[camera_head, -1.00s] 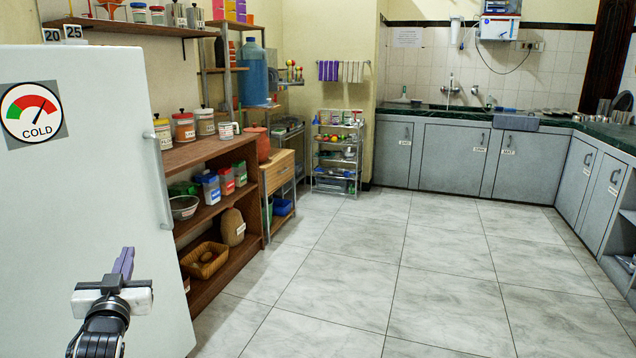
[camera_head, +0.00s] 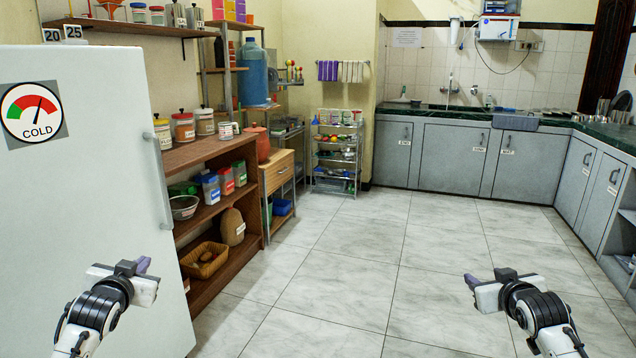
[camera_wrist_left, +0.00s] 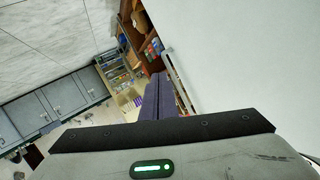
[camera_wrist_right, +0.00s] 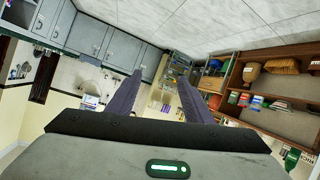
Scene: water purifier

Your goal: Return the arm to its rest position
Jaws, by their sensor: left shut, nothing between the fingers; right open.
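My left gripper (camera_head: 143,265) is at the lower left of the head view, in front of the white fridge door. Its purple fingers (camera_wrist_left: 158,97) are together and empty in the left wrist view. My right gripper (camera_head: 470,282) is at the lower right of the head view, above the tiled floor. In the right wrist view its two fingers (camera_wrist_right: 158,100) stand apart with nothing between them. Both grippers are held up in the air, touching nothing that I can see.
The fridge (camera_head: 90,220) with its handle stands close on the left. A wooden shelf (camera_head: 215,215) with jars and a basket (camera_head: 205,260) is beyond it. Grey cabinets (camera_head: 450,160) line the back and right. The tiled floor (camera_head: 370,260) in the middle is clear.

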